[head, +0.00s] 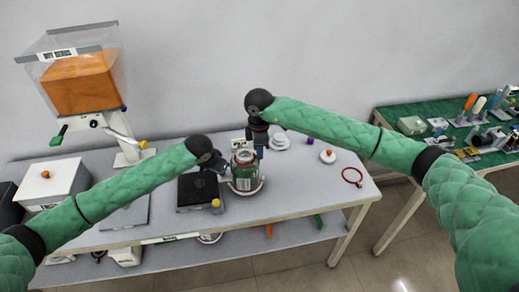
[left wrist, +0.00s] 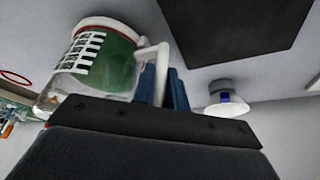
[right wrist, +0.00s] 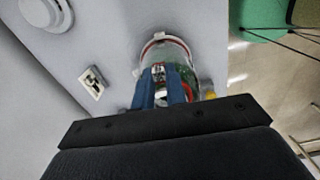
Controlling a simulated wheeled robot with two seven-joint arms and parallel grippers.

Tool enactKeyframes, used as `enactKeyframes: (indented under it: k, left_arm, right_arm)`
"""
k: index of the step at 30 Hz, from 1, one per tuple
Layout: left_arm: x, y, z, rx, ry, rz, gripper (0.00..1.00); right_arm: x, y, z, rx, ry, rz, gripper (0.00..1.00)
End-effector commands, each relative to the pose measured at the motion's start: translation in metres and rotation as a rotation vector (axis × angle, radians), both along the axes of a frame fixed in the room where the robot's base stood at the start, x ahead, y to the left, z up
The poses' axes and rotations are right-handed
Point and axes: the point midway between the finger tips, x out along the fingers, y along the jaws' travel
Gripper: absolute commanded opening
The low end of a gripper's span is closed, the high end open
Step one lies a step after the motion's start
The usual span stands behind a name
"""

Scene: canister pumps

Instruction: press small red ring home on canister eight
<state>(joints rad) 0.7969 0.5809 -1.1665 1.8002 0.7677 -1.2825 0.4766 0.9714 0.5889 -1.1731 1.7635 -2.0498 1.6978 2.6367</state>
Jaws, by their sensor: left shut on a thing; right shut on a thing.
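A green canister (head: 244,178) with a pale barcode label and a red band near its top stands upright on the table. My left gripper (head: 228,172) is at its left side. In the left wrist view its blue fingers (left wrist: 163,85) are shut on the canister's white handle (left wrist: 150,52). My right gripper (head: 260,150) is at the canister's top right. In the right wrist view its blue fingers (right wrist: 165,90) are shut, with a small red patch, seemingly the small red ring (right wrist: 158,73), between them. The exact seating is hidden, and no canister number is readable.
A larger red ring (head: 352,176) lies at the table's right end. A white round part (head: 281,141) and a white disc with a red knob (head: 328,156) lie behind. A black plate (head: 198,190) is left of the canister. The right front of the table is clear.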

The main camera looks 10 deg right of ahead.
Motion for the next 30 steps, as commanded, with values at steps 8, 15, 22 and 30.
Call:
enactKeyframes:
  k: [8, 15, 22, 30]
  left_arm:
    - [-0.0001, 0.0002, -0.0002, 0.000, 0.000, 0.000, 0.00]
    - [0.0000, 0.0001, -0.0001, 0.000, 0.000, 0.000, 0.00]
    - [-0.0001, 0.0000, 0.0000, 0.000, 0.000, 0.000, 0.00]
    - [-0.0001, -0.0002, 0.0001, 0.000, 0.000, 0.000, 0.00]
  right_arm:
    - [-0.0001, 0.0001, -0.0036, 0.000, 0.000, 0.000, 0.00]
    - [-0.0001, 0.0001, -0.0065, 0.000, 0.000, 0.000, 0.00]
    - [-0.0002, 0.0000, -0.0071, -0.001, 0.001, 0.000, 0.00]
    - [-0.0004, 0.0000, -0.0076, -0.001, 0.001, 0.000, 0.27]
